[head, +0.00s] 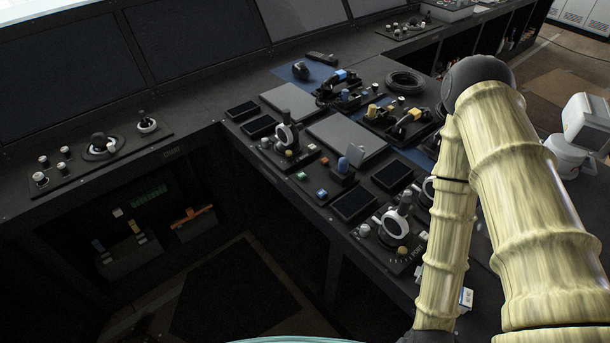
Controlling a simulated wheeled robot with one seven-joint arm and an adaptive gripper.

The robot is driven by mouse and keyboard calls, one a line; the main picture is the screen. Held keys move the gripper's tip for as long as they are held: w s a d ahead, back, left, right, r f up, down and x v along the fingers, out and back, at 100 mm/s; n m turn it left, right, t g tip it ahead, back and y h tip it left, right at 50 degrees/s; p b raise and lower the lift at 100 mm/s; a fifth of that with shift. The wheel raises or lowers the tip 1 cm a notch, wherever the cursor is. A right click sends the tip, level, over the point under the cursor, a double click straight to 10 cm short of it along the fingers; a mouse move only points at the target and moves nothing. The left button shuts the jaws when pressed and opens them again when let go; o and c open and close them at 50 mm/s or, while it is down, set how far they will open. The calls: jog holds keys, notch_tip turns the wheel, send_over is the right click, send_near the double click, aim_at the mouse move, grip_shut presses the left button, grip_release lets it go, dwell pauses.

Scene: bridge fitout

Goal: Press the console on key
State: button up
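The console (282,205) is a dark panel with levers, screens and small coloured keys. On it I see a green key (302,176), a blue key (321,194) and a red key (324,161). Their labels are too small to read, so I cannot tell which one is the on key. My arm crosses the right side of the head view, bends at a dark joint and comes down over the console's right part, hiding some of it. My gripper is not visible; the lower arm runs to the bottom edge of the view.
White-ringed levers (396,223) and (285,136) stand up from the console. A lever with a grey-blue head (349,160) rises near the keys. Another control panel (100,150) lies at left below dark screens (60,72). Open floor (250,295) lies in front of the console.

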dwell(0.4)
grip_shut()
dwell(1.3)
